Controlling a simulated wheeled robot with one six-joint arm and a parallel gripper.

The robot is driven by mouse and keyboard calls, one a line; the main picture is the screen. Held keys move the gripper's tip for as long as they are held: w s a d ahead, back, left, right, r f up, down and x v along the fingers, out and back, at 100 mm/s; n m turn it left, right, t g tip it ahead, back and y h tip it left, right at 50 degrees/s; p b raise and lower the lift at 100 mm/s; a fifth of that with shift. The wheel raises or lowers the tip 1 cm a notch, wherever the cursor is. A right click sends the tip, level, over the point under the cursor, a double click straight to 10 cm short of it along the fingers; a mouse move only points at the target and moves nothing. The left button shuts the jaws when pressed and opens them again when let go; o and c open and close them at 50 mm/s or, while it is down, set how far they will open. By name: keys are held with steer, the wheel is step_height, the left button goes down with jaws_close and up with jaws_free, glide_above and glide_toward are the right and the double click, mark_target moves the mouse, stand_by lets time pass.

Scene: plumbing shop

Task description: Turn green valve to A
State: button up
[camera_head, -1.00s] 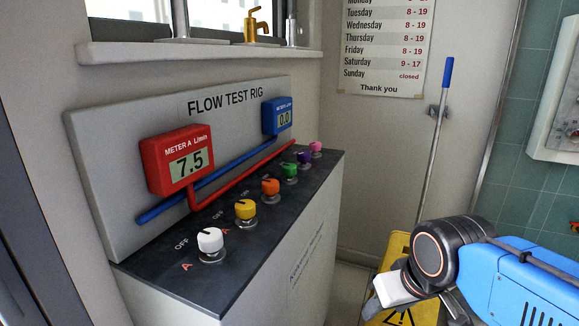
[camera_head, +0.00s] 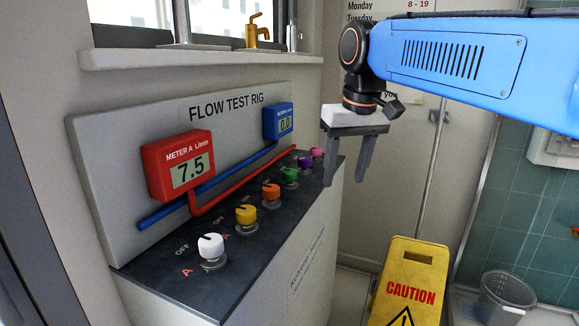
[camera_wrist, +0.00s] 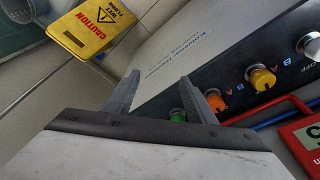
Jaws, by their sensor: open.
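The green valve (camera_head: 290,175) is a knob on the dark top of the flow test rig (camera_head: 226,238), in a row between the orange and purple knobs. It also shows in the wrist view (camera_wrist: 178,115), partly hidden between the gripper fingers. Its pointer direction is too small to tell. My gripper (camera_head: 343,184) is open and empty, fingers pointing down, at the right of the rig and apart from the knobs. It also shows in the wrist view (camera_wrist: 168,88). The red meter A (camera_head: 180,164) reads 7.5 and the blue meter (camera_head: 278,121) reads 0.0.
White (camera_head: 210,246), yellow (camera_head: 246,214), orange (camera_head: 270,193), purple (camera_head: 304,160) and pink (camera_head: 316,153) knobs share the row. Red and blue pipes run along the rig's back panel. A yellow caution sign (camera_head: 409,284) and a bucket (camera_head: 506,292) stand on the floor at right.

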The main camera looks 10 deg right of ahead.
steer(key=w+a+r+g, duration=0.1)
steer(key=w+a+r, duration=0.4)
steer(key=w+r, duration=0.45)
step_height(320, 180, up, 4)
steer(key=n+g, duration=0.1)
glide_above(290, 170)
step_height(290, 170, down, 18)
steer(key=shift+s+r, duration=0.15)
steer(key=shift+r, duration=0.05)
steer(key=shift+c, duration=0.4)
steer(key=c, duration=1)
